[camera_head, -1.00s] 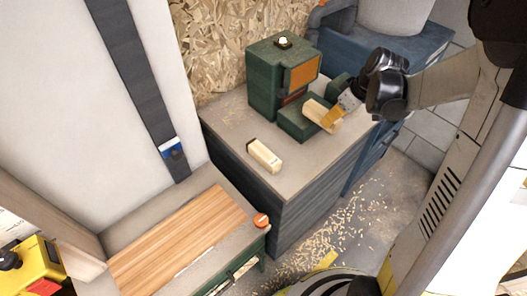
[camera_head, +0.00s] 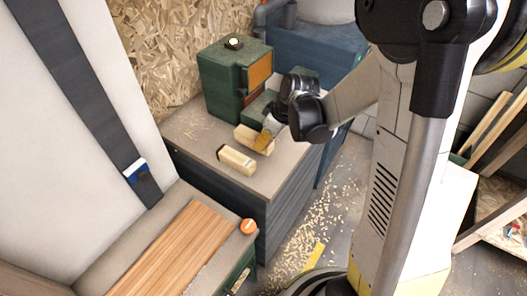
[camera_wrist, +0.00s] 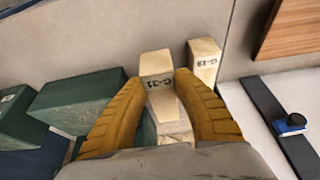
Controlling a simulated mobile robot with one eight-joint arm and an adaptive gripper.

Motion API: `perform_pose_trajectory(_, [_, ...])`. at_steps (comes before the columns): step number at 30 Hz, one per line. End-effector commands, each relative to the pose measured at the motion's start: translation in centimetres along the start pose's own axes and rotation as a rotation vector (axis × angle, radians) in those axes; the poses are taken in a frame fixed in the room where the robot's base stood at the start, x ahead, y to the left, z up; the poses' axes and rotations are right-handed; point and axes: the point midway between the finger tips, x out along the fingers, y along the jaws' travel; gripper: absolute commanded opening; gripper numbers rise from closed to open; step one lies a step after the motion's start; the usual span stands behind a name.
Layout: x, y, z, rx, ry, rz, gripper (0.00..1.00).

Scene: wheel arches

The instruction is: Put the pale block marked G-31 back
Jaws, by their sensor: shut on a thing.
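In the head view my gripper (camera_head: 264,142) is shut on this block (camera_head: 248,137), in front of the green machine over the bench top. I cannot tell whether the block touches the bench. A second pale block (camera_head: 237,159) lies close by on the bench, to the left and nearer the front edge. In the wrist view this second block (camera_wrist: 204,57) stands just right of G-31, apart from it, with a mark like G-19.
The green machine (camera_head: 222,82) with an orange panel stands at the back of the bench (camera_head: 195,128); its green parts show left in the wrist view (camera_wrist: 75,103). A lower bench with a wooden board (camera_head: 165,245) and an orange knob (camera_head: 248,226) is at the front left.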

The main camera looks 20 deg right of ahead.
Motion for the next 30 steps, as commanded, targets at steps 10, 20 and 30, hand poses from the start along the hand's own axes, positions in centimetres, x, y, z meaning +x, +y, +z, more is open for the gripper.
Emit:
perform_pose_trajectory(10, [3.8, 0.0, 1.6, 0.0, 0.0, 0.001, 0.0])
perform_pose_trajectory(20, [4.0, 0.0, 1.7, 0.0, 0.0, 0.001, 0.37])
perform_pose_trajectory(30, [3.8, 0.0, 1.6, 0.0, 0.0, 0.001, 0.52])
